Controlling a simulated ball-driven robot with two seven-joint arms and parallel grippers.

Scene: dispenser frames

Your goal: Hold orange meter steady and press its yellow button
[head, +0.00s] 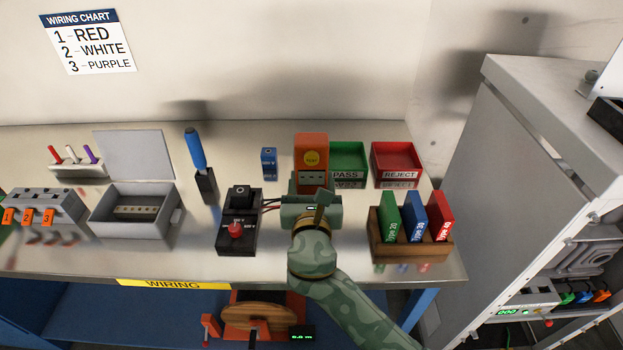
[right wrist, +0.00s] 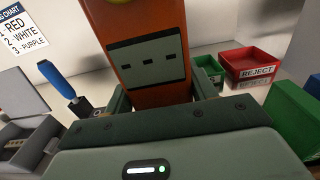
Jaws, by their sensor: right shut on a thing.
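The orange meter (head: 311,142) stands upright near the back of the bench, with a round yellow button (head: 311,158) on its upper front face. My right gripper (head: 312,186) is shut on the lower part of the meter, one finger on each side. In the right wrist view, the meter (right wrist: 144,24) rises between the fingers, and a grey panel with three dark slots (right wrist: 146,62) faces me. The button is nearly cut off at the top edge there. The meter's base is hidden behind my gripper, so I cannot tell whether it touches the bench. My left gripper is out of view.
The green PASS bin (head: 348,153) and red REJECT bin (head: 397,153) are right of the meter. A wooden rack (head: 410,249) holds coloured cards. Left are a black box with a red knob (head: 235,231), a small blue block (head: 269,158) and a blue-handled tool (head: 195,150).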

